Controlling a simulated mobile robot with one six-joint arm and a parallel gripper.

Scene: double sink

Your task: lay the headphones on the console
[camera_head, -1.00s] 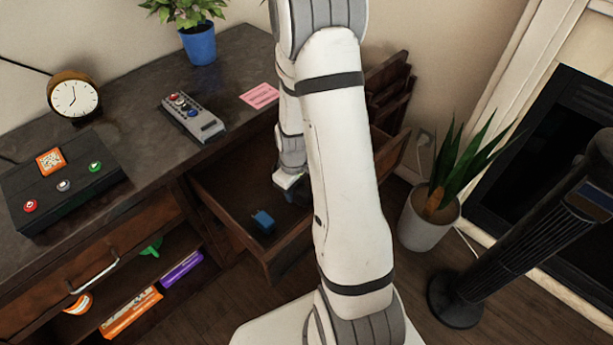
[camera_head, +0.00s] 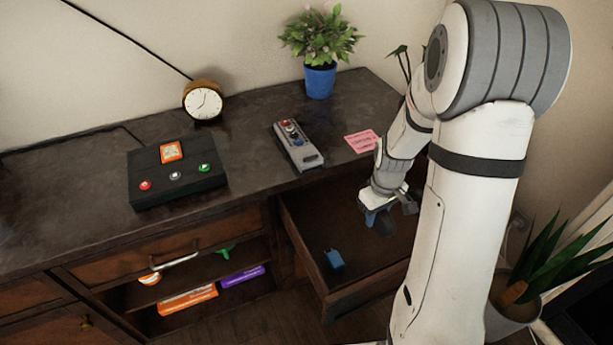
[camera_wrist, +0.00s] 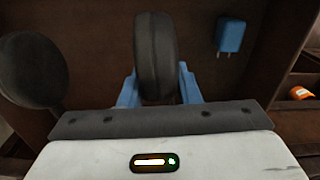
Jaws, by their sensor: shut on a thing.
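My gripper (camera_head: 380,208) is over the open drawer, its blue fingers shut on the dark headphones (camera_head: 384,224). In the wrist view, one black ear cup (camera_wrist: 156,60) is pinched between the fingers, and the other ear cup shows at the left. The headband is mostly out of sight. The console (camera_head: 248,135) is dark wood with a broad top, left of my gripper in the head view. The drawer (camera_head: 320,278) is pulled out below my gripper.
On the console top are a black button box (camera_head: 150,185), a grey remote (camera_head: 298,147), a pink note (camera_head: 362,141), a clock (camera_head: 203,101) and a blue-potted plant (camera_head: 319,80). A blue charger (camera_head: 335,260) lies in the drawer. The top's left end is clear.

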